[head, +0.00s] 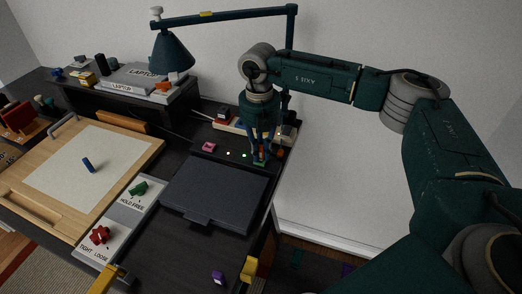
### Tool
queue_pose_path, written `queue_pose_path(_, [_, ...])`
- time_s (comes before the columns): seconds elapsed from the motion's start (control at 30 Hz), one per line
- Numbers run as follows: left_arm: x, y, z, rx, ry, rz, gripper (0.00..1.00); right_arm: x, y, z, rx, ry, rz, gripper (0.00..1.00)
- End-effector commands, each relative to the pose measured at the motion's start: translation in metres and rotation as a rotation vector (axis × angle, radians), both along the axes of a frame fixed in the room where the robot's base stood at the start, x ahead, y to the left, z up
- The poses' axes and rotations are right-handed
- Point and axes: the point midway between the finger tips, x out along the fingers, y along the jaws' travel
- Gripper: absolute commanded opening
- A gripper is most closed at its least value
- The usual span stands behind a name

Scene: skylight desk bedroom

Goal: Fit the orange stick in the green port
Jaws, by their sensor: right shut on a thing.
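My right gripper (261,155) reaches down at the back right of the desk, beside the back right corner of the dark flat pad. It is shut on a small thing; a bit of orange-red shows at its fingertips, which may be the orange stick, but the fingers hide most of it. A small bright green spot (244,155) lies just left of the fingertips, next to a pale spot (228,153); these may be ports, too small to tell. I cannot tell whether the held thing touches any port. My left gripper is not in view.
A dark flat pad (214,194) lies mid-desk. A pink piece (208,147) sits behind it. A lamp (173,53) and laptop boxes (147,77) stand at the back. A drawing board (62,182) with a blue piece (88,165) is left. A purple piece (218,277) is in front.

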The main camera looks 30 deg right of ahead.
Motion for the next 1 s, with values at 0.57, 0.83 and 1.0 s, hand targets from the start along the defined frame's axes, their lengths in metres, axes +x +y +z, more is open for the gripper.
queue_pose_path(0.57, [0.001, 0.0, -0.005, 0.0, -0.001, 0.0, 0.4, 0.0, 0.0, -0.008, 0.0, 0.0, 0.0, 0.37])
queue_pose_path(0.83, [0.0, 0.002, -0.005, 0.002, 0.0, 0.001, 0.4, 0.0, 0.0, -0.005, 0.001, -0.001, 0.0, 0.37])
queue_pose_path(1.0, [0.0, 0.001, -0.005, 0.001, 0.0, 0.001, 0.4, 0.002, 0.001, 0.019, 0.002, -0.005, 0.0, 0.37])
